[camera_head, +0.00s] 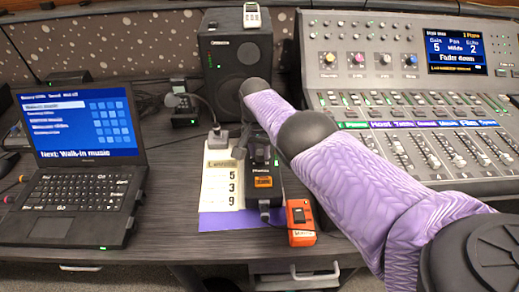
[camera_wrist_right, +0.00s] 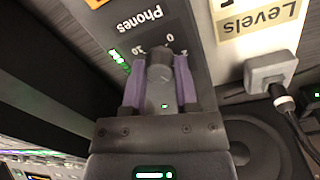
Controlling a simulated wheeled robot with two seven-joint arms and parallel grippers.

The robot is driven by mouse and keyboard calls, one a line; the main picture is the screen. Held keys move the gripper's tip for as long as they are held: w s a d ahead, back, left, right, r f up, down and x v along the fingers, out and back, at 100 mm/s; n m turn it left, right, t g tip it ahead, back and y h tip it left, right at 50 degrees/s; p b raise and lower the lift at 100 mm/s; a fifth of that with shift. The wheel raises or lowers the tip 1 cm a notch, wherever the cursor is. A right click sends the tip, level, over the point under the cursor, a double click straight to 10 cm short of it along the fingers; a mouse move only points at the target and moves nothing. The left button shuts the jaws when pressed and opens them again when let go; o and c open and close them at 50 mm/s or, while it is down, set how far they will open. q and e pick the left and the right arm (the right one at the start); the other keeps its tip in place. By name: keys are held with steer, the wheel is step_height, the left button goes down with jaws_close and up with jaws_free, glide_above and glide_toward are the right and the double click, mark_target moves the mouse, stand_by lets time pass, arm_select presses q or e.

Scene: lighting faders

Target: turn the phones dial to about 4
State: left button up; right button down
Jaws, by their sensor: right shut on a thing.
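The phones dial (camera_wrist_right: 160,72) is a grey knob on a dark box lettered "Phones", upside down in the wrist view with 0 and 10 visible beside it. My right gripper (camera_wrist_right: 158,78) is shut on the knob, with one purple finger on each side. I cannot read the dial's setting. In the head view the phones box (camera_head: 264,194) stands on the desk with an orange label, and my right gripper (camera_head: 258,150) is over its back part, hiding the dial. My left gripper is not in view.
A card headed "Levels" (camera_head: 222,184) with 5, 3, 9 lies left of the box. An orange device (camera_head: 301,228) is at the front right. A laptop (camera_head: 80,150) stands left, a speaker (camera_head: 225,55) behind, and a fader console (camera_head: 430,165) right, under my right arm.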

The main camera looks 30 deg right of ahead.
mark_target(258, 152)
steer(key=shift+w+r, duration=0.1)
steer(key=shift+c, duration=1.9)
jaws_free()
step_height(258, 152, up, 7)
steer(key=p, duration=0.4)
steer(key=shift+w+a, duration=0.1)
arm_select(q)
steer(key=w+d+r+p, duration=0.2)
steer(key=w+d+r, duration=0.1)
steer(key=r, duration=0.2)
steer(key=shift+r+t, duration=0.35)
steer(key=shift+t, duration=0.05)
arm_select(e)
step_height(258, 152, up, 3)
steer(key=shift+w+f, duration=0.1)
